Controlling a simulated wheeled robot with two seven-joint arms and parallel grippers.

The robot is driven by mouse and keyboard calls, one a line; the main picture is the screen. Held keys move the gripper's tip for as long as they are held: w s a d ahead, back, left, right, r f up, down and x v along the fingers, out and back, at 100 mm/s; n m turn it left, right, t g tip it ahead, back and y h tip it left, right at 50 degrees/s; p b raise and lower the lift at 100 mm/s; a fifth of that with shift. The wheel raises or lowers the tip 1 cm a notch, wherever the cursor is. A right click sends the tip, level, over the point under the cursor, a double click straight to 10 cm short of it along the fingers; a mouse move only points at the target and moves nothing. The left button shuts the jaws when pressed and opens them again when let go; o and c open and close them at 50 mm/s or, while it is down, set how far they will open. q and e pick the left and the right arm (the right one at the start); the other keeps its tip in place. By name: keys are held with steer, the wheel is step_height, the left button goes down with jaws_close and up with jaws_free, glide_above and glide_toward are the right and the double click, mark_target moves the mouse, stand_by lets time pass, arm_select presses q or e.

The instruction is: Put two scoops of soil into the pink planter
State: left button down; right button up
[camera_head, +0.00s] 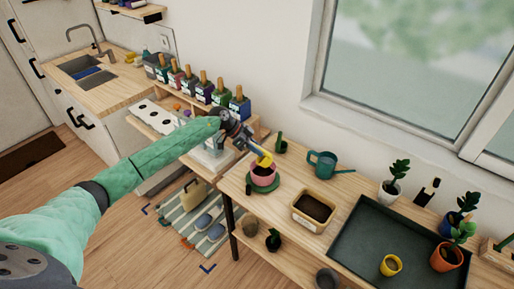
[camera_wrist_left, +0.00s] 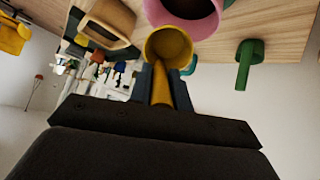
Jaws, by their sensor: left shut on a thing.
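My left gripper (camera_head: 246,143) is shut on the handle of a yellow scoop (camera_head: 265,160). The scoop's bowl is at the pink planter's rim in the head view, and I cannot tell whether it touches. The wrist view shows the round yellow bowl (camera_wrist_left: 168,44) beside the pink planter (camera_wrist_left: 190,8); no soil shows clearly in it. The pink planter (camera_head: 263,179) stands upright on a green saucer (camera_head: 251,190) at the table's left end. Its inside is mostly hidden in the head view. A tan tub (camera_head: 300,218) of dark soil (camera_head: 314,206) stands to its right. My right gripper is out of view.

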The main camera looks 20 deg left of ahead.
arm_select(q)
steer(key=r+y+p, duration=0.1)
steer(key=y+p, duration=0.1)
steer(key=p, duration=0.1)
steer(key=shift+r, duration=0.2)
steer(key=shift+f+g+y, duration=0.2)
steer(key=shift+g+y, duration=0.1)
steer(key=shift+y, duration=0.1)
steer(key=shift+r+y, duration=0.15)
steer(key=shift+y, duration=0.65)
steer(key=y, duration=0.1)
steer(key=r+y, duration=0.1)
steer(key=y, duration=0.1)
steer(key=shift+d+g, duration=0.1)
steer(key=shift+g, duration=0.2)
steer(key=shift+y, duration=1)
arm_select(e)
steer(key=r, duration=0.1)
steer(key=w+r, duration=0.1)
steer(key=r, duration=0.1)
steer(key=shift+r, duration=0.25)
arm_select(q)
steer(key=shift+r, duration=0.1)
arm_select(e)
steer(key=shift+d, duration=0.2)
arm_select(q)
steer(key=shift+r, duration=0.15)
